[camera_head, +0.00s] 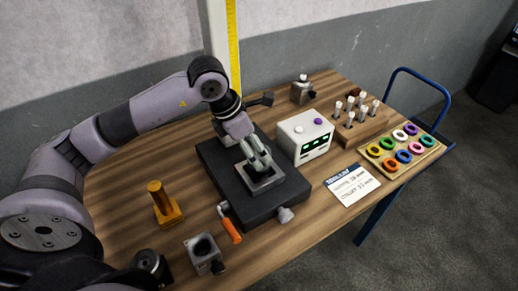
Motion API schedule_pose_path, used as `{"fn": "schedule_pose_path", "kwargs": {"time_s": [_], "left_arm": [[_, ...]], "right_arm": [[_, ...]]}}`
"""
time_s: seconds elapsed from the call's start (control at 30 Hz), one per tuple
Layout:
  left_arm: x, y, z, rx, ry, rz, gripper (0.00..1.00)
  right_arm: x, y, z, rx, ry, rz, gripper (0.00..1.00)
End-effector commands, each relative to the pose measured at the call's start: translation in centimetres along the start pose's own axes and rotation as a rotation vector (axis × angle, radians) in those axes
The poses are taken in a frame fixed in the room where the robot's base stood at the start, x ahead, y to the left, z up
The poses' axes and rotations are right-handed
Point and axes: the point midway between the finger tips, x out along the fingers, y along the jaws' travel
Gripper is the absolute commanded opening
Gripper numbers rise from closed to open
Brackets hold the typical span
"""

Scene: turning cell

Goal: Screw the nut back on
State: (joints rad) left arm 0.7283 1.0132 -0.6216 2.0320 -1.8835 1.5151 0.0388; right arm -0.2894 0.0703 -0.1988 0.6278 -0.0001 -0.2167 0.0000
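My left gripper (260,162) points down at a grey square part (266,181) on the black slab-like fixture (222,178) in the middle of the table. Its fingertips are close to or touching that part; whether they are open or shut, or hold anything, is too small to tell. I cannot make out a nut for certain. A brass post on a square base (164,206) stands upright at the left of the table. My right gripper is not in view.
An orange-handled tool (231,230) lies by the fixture's front edge. A grey block with a dark hole (203,252) is at the front. A white box with a display (304,139), a wooden peg block (360,128), a tray of coloured rings (418,160) and a card (351,184) lie right.

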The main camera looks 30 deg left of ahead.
Motion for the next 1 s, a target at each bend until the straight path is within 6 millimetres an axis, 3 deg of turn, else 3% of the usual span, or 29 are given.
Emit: {"fn": "schedule_pose_path", "kwargs": {"time_s": [0.23,0.63,1.0], "left_arm": [[2.9,0.0,0.0,-0.001,0.001,-0.001,0.75],[3.6,0.0,0.0,0.000,-0.001,0.001,0.74],[3.6,0.0,0.0,0.000,-0.001,0.001,0.49]], "right_arm": [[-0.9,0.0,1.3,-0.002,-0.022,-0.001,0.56],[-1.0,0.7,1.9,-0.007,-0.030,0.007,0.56],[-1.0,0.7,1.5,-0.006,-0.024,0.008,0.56]]}}
